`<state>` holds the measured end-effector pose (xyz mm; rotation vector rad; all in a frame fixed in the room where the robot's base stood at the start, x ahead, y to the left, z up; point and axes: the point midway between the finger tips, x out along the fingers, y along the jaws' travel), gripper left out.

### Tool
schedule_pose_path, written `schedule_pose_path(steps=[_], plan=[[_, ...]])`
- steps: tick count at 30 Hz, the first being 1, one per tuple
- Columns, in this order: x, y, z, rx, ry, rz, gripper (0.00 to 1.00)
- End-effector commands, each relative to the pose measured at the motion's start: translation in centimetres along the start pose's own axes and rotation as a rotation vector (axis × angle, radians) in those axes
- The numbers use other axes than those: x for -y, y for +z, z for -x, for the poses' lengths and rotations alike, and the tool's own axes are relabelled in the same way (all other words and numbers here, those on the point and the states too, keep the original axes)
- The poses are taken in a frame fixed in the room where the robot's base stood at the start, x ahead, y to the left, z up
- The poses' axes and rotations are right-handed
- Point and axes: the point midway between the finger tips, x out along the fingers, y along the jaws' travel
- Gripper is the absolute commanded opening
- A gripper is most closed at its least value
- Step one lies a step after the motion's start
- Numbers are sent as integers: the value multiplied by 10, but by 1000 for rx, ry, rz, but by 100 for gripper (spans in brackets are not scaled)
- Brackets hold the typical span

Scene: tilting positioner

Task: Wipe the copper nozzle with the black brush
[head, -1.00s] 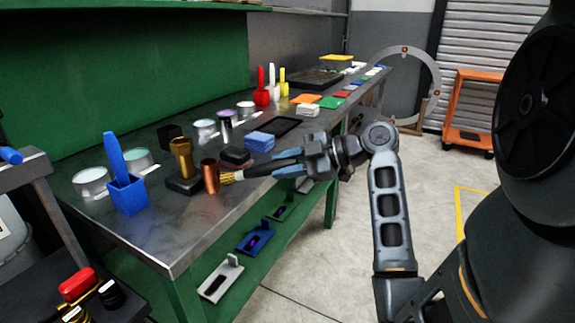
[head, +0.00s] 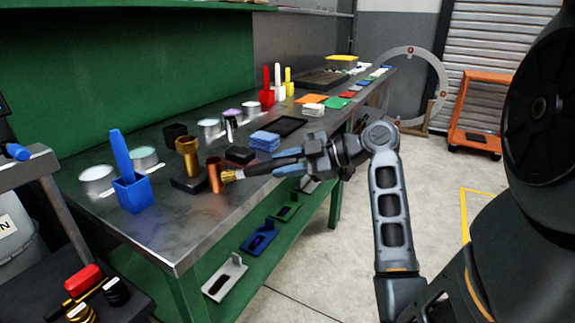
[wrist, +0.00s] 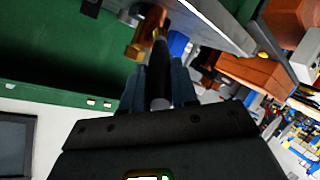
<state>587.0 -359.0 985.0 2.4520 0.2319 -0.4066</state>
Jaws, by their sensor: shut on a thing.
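The copper nozzle (head: 214,175) stands upright on the grey bench top near its front edge, in the head view. My gripper (head: 284,163) is to the right of it, shut on the handle of the black brush (head: 256,169). The brush lies about level and points left. Its yellowish bristles (head: 229,176) are at the nozzle's right side; I cannot tell whether they touch or sit just short of it.
A brass nozzle (head: 187,155) on a dark base stands just behind left. A blue holder (head: 133,193) with a blue handle, several tins and a blue stack (head: 264,141) are on the bench. A lower green shelf holds several brackets (head: 224,277).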

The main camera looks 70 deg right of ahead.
Motion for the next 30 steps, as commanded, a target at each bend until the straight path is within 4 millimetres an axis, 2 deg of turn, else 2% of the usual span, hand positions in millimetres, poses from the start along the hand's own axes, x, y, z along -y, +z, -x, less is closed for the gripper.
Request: schedule_pose_path(steps=[30], plan=[[-4,-5,-16,0,0,1,0]])
